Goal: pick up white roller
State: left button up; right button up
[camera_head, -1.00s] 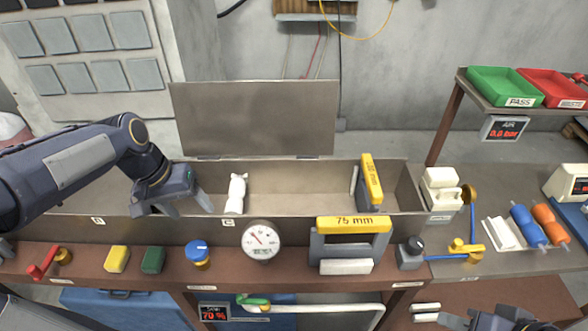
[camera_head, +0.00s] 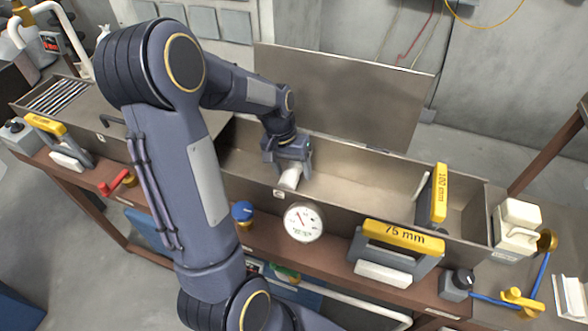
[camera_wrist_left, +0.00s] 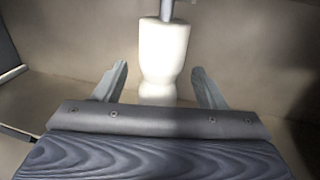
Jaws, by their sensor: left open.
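The white roller (camera_head: 291,177) lies in the open metal trough (camera_head: 350,187), partly hidden behind my left gripper in the head view. My left gripper (camera_head: 289,166) is over the roller's far end, inside the trough. In the left wrist view the white roller (camera_wrist_left: 164,55) has a narrowed waist and lies between the two open fingers of the left gripper (camera_wrist_left: 158,85). Gaps show on both sides, so the fingers do not touch it there. Its near end is hidden by the gripper body. My right gripper is not in view.
The trough's raised lid (camera_head: 345,95) stands behind the gripper. A yellow-topped 100 mm gauge (camera_head: 439,193) stands in the trough at right. A 75 mm gauge (camera_head: 403,238), a round dial (camera_head: 304,222) and a blue-capped knob (camera_head: 242,211) are along the front.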

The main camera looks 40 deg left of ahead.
aim_at(292, 167)
pick_arm(q)
jog(key=c, duration=1.2)
jog(key=shift+c, duration=0.2)
notch_tip(292, 167, up, 10)
jog(key=shift+b, duration=0.35)
